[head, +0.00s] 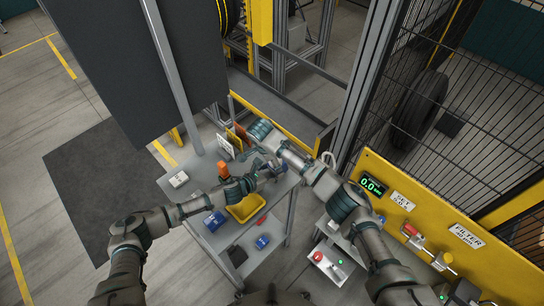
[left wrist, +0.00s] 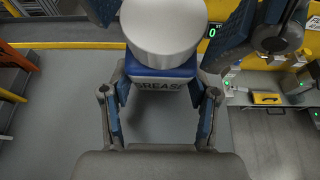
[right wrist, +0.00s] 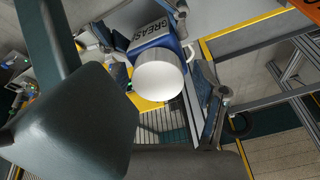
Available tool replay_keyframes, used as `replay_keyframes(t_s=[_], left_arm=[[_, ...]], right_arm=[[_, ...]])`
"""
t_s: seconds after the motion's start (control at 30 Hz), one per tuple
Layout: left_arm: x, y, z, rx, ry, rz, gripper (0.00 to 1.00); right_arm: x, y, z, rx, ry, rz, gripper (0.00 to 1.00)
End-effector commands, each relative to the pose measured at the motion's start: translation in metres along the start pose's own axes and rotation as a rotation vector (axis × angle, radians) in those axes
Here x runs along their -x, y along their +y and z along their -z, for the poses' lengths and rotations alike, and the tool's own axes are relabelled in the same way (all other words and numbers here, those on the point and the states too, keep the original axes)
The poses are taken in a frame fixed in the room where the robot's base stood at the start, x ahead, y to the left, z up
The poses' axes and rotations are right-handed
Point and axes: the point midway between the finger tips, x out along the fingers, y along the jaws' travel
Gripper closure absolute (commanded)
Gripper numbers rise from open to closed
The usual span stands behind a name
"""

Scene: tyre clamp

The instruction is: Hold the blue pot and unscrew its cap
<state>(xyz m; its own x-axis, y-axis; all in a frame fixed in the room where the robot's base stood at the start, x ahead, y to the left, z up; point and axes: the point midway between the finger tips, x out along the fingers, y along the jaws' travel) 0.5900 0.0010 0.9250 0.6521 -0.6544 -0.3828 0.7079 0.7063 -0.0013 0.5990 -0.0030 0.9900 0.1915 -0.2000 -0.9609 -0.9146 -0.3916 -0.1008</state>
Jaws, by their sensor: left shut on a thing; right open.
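The blue pot (left wrist: 160,70) carries a GREASE label and has a broad, pale grey cap (left wrist: 160,30) on top. It also shows in the right wrist view (right wrist: 150,42), with its cap (right wrist: 159,80) facing that camera. My left gripper (left wrist: 161,88) is shut on the pot's body, one finger on each side. My right gripper (right wrist: 163,78) is open, its fingers apart on either side of the cap. In the head view my left gripper (head: 264,173) and right gripper (head: 272,152) meet above the table; the pot is mostly hidden there.
A yellow panel with a green display (head: 373,186) and a wire fence stand at the right.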

Motion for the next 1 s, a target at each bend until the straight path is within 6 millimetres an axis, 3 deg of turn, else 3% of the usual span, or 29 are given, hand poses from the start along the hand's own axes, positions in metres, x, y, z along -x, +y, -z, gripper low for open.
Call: replay_keyframes(t_s=[0.17,0.43,0.57,0.83,1.0], left_arm=[[-0.0001,-0.0015,0.0027,0.003,0.004,0.002,1.00],[-0.0001,-0.0016,0.0027,0.002,0.003,0.003,1.00],[0.0000,-0.0019,0.0027,0.002,0.003,0.004,1.00],[0.0001,-0.0026,0.0026,0.001,0.002,0.006,1.00],[0.0002,-0.0029,0.0025,0.001,0.001,0.007,1.00]], right_arm=[[-0.0004,0.0001,-0.0001,0.000,0.000,0.000,0.29],[-0.0001,-0.0002,-0.0002,0.001,0.000,0.001,0.92],[-0.0001,-0.0004,-0.0006,0.037,0.000,0.001,0.92],[0.0004,-0.0008,-0.0007,0.395,0.002,0.004,0.92],[0.0007,-0.0011,-0.0003,0.402,0.003,0.005,0.92]])
